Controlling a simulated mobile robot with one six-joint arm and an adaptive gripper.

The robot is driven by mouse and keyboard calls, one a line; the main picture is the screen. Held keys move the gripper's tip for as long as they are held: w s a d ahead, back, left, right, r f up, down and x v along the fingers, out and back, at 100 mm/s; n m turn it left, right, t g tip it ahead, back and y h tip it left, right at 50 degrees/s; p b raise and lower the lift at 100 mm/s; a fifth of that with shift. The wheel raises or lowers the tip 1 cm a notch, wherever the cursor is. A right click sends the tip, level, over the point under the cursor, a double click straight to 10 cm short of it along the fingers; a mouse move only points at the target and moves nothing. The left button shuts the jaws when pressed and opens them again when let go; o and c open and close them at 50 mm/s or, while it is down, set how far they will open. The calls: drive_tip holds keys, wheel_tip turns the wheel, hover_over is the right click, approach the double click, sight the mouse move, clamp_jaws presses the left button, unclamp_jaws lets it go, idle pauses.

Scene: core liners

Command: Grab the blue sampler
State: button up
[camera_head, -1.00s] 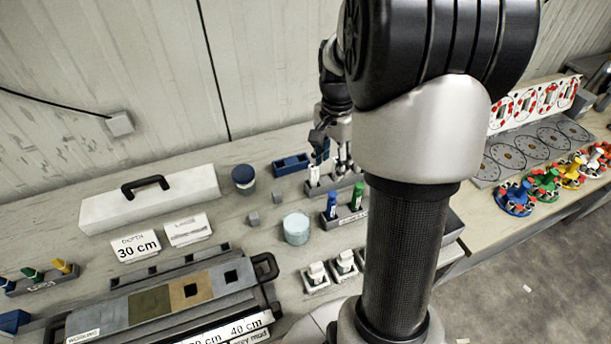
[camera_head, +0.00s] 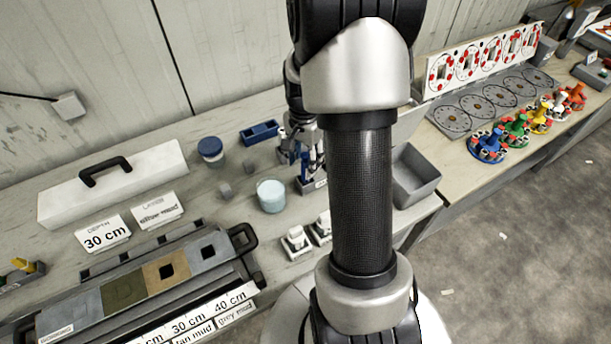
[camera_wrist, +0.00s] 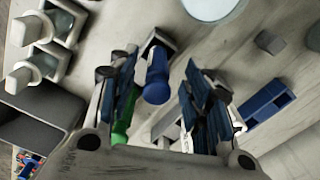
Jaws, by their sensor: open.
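The blue sampler (camera_wrist: 157,76) shows in the wrist view as a blue cylinder at a small dark rack (camera_wrist: 157,45). My gripper (camera_wrist: 165,95) is open, and the sampler lies between its two fingers in this view, nearer the left one. I cannot tell whether either finger touches it. In the head view my gripper (camera_head: 301,158) is over the rack (camera_head: 312,184), partly behind my arm, and the sampler cannot be told apart from it there. A green sampler (camera_wrist: 121,127) is partly hidden behind the left finger in the wrist view.
White fixtures (camera_head: 296,242) are at the front. A grey bin (camera_head: 415,176) is right of my arm. A long white case (camera_head: 115,183) is at left.

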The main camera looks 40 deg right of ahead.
sight(305, 179)
wheel_tip(305, 179, down, 3)
drive_tip(key=shift+s+d+f+b, duration=0.1)
drive_tip(key=shift+f+b, duration=0.1)
drive_tip(key=shift+b, duration=0.25)
drive_tip(key=shift+r, duration=0.1)
clamp_jaws()
